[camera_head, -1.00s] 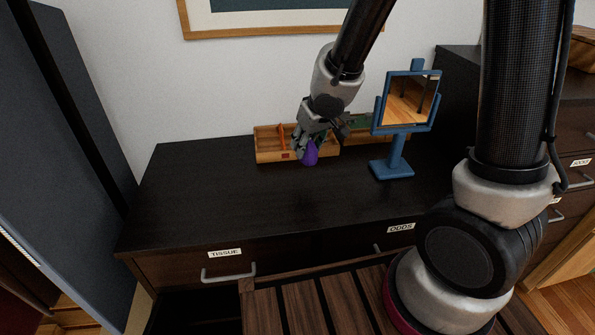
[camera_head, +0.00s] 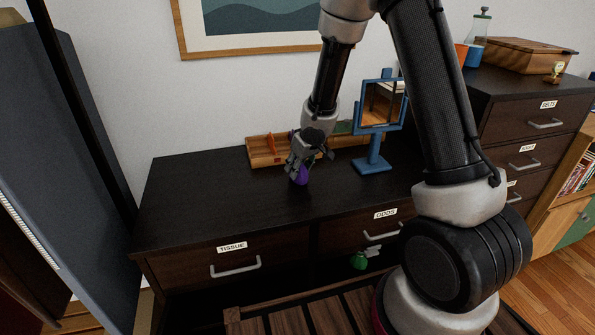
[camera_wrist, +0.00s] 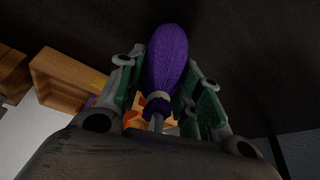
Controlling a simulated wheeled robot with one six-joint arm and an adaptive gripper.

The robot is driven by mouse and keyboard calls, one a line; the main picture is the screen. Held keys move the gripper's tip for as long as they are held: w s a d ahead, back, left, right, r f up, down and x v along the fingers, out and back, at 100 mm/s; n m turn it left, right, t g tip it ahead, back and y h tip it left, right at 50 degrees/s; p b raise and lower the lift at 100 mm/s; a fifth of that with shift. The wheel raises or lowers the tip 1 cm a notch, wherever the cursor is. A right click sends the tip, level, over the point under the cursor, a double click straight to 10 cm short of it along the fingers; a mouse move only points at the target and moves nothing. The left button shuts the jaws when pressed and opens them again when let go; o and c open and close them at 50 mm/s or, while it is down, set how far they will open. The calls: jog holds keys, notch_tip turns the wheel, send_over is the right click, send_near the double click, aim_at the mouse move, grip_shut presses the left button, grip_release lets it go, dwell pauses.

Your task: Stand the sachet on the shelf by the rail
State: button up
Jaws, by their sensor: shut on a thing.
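A purple sachet (camera_head: 301,176), with a pale tie around its narrow neck in the wrist view (camera_wrist: 165,65), is held in my gripper (camera_head: 305,163). The two fingers are shut on it, and its rounded end points away from my palm. In the head view the sachet hangs low over the black dresser top (camera_head: 220,195), in front of a wooden tray (camera_head: 266,160). I cannot tell whether it touches the top. The shelf and the rail cannot be clearly made out.
A blue framed mirror (camera_head: 373,164) stands just right of my gripper. The dresser has a TISSUE drawer (camera_head: 200,262) and an ODDS drawer (camera_head: 350,235). A green object (camera_head: 359,260) is below the latter. A slatted wooden surface (camera_head: 290,320) lies in front. The dresser top's left is clear.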

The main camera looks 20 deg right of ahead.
aim_at(303, 163)
jog(key=shift+f, duration=0.1)
jog(key=o, duration=1)
jog(key=shift+o, duration=0.2)
jog(key=shift+v, duration=2.65)
jog(key=shift+d+r, duration=0.1)
jog(key=shift+r, duration=0.55)
jog(key=shift+v, duration=2.95)
